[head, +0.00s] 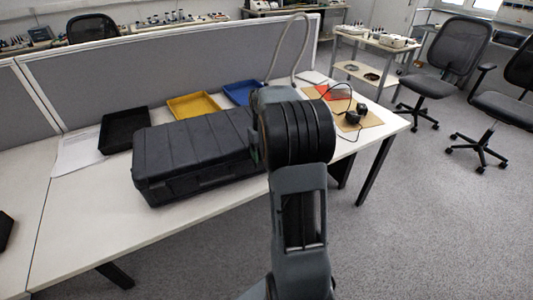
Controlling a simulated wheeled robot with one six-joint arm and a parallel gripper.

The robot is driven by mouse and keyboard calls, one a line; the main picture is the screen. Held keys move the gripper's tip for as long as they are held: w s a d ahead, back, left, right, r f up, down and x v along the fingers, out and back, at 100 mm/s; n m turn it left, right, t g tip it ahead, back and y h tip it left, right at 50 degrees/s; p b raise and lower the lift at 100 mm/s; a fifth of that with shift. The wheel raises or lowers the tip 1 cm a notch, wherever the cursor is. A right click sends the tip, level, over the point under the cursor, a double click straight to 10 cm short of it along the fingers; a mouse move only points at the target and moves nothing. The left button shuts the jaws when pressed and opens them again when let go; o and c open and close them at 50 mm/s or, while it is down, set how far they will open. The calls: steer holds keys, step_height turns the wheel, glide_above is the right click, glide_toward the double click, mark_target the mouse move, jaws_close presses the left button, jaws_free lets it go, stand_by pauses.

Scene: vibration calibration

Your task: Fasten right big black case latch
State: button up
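The big black case (190,152) lies closed on the white table, with a ribbed lid and its long front side facing me. Its front edge shows dark and low in detail, and I cannot make out the latches or their state. My arm stands in front of the case's right end and hides part of it. My gripper does not show; it is hidden behind my own arm links.
Behind the case stand a black tray (123,129), a yellow tray (193,105) and a blue tray (240,92). To the right lie a red sheet (326,92) and a dark device with a cable (353,115). A grey partition (180,67) bounds the back. The white table (90,225) is clear at front left.

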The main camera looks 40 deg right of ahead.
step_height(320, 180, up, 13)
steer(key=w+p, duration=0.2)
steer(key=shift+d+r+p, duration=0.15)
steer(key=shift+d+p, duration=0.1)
steer(key=shift+p, duration=0.05)
